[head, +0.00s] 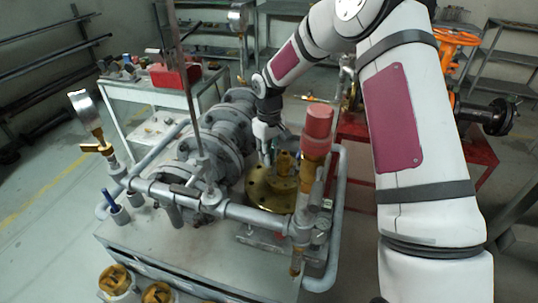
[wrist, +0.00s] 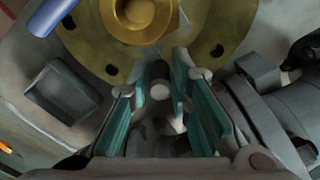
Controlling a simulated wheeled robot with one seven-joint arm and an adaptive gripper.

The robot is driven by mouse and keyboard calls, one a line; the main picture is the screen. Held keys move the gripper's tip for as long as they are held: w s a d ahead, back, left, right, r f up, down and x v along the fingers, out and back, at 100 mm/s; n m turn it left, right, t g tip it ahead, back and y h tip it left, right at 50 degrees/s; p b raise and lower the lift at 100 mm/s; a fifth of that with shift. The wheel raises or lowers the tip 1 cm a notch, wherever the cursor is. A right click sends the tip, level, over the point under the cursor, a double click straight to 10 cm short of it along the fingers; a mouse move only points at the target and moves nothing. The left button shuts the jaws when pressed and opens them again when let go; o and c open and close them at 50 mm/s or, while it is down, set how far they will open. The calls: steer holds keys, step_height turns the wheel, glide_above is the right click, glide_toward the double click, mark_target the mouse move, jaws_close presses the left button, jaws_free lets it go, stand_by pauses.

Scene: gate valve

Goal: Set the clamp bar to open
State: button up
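My gripper (head: 268,148) points down behind the brass flange (head: 262,194) on the bench. In the wrist view, the teal-padded fingers of my gripper (wrist: 160,82) stand apart, one on each side of a short dark rod with a pale round end (wrist: 160,92). This rod may be the clamp bar, but I cannot tell for sure. Small gaps seem to show beside it, and the fingers do not look closed on it. The brass flange with its round boss lies just beyond the fingertips in the wrist view (wrist: 85,48). The clamp bar is not clearly visible in the head view.
A grey valve and pipe assembly (head: 215,135) stands left of my gripper. A red-topped upright (head: 317,125) and a grey pipe frame (head: 160,188) stand close in front.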

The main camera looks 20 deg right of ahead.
jaws_close()
steer(key=shift+w+d, duration=0.1)
steer(key=shift+w+d+m+b, duration=0.6)
steer(key=shift+m+b, duration=0.1)
steer(key=w+d+m+b, duration=0.1)
steer(key=d+m, duration=0.1)
steer(key=w+d+m+b, duration=0.1)
steer(key=d+m+b, duration=0.1)
steer(key=d, duration=0.1)
steer(key=w+d+m+b, duration=0.1)
steer(key=d+m, duration=0.1)
steer(key=shift+d+m, duration=0.3)
steer(key=shift+m, duration=0.1)
steer(key=shift+d+m+b, duration=0.75)
steer(key=shift+d+m, duration=0.75)
steer(key=shift+d, duration=0.3)
steer(key=o, duration=0.7)
jaws_free()
steer(key=shift+s, duration=0.1)
